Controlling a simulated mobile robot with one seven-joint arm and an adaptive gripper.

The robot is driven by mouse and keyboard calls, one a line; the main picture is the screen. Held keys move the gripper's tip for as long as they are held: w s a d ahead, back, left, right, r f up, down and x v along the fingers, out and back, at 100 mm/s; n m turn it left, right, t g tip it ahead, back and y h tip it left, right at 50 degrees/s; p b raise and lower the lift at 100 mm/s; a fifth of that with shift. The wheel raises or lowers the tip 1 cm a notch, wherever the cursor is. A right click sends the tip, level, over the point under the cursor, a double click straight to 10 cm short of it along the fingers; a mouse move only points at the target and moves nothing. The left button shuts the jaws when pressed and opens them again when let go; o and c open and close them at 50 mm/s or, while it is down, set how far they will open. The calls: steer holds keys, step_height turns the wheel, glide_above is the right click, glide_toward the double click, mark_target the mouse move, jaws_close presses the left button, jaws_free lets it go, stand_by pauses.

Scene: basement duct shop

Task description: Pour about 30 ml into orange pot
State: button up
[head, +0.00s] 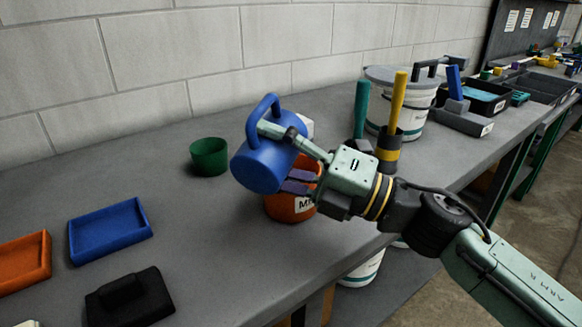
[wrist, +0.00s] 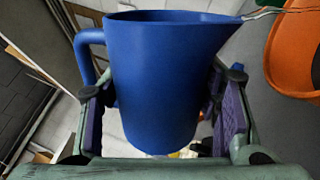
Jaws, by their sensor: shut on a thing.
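The blue jug (head: 258,165) is held up over the bench, tilted, with its handle at the top left in the head view. My gripper (head: 290,160) is shut on the jug, its fingers on both sides. In the wrist view the jug (wrist: 165,75) sits between the purple finger pads of my gripper (wrist: 165,115). A thin clear stream leaves its spout toward the orange pot (wrist: 292,60). In the head view the orange pot (head: 284,208), with a white label, stands on the bench, partly hidden behind the jug and gripper. Its inside and liquid level are hidden.
A green pot (head: 209,157) stands behind left of the jug. A blue tray (head: 110,231), an orange tray (head: 24,262) and a black block (head: 130,297) lie at the left. A tool holder (head: 389,150) and white bucket (head: 415,105) stand at the right.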

steer(key=shift+f+m, duration=0.15)
steer(key=shift+m, duration=0.35)
stand_by(0.5)
